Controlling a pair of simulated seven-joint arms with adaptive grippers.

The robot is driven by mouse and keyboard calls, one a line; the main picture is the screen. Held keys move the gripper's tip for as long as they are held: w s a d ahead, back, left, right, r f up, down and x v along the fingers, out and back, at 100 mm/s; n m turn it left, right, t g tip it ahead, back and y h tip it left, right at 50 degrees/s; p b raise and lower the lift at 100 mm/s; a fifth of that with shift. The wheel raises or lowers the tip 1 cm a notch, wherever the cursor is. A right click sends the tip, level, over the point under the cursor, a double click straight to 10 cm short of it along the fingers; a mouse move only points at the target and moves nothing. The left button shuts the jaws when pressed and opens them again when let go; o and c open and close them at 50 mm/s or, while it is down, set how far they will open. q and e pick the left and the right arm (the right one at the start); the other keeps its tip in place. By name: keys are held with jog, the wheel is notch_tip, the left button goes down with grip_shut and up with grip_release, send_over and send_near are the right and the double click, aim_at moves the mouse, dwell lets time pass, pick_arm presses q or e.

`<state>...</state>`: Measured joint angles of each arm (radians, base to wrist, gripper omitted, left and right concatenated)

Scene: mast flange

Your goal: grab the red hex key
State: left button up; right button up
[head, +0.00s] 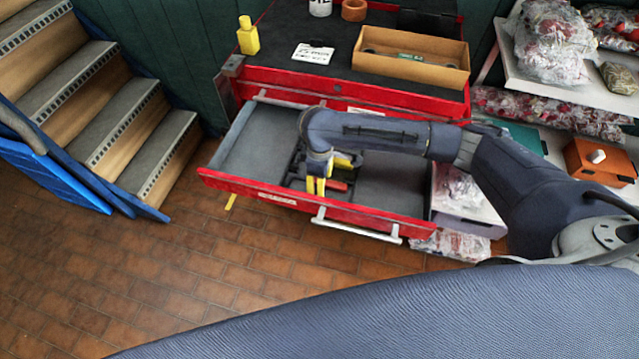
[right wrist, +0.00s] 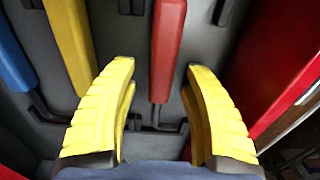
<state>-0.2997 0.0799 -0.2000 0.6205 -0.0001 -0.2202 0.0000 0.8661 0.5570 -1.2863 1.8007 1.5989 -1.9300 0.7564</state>
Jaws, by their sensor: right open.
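The red hex key (right wrist: 167,50) lies in a dark holder inside the open drawer, its handle pointing away from my right wrist camera. Part of its red handle also shows in the head view (head: 338,186). My right gripper (right wrist: 160,78) is open, its two yellow fingers on either side of the line of the red handle, with nothing held. In the head view the right gripper (head: 316,187) is low over the drawer, just left of the red handle. Whether the fingers touch the key cannot be told. My left gripper is out of view.
A yellow-handled key (right wrist: 70,40) and a blue-handled key (right wrist: 15,55) lie left of the red one. The red drawer (head: 262,193) has its front wall close by. A cardboard tray (head: 425,72) and yellow bottle (head: 248,36) stand on the cabinet top.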

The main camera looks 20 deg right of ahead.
grip_shut()
dwell(0.3)
jog(key=shift+r, duration=0.15)
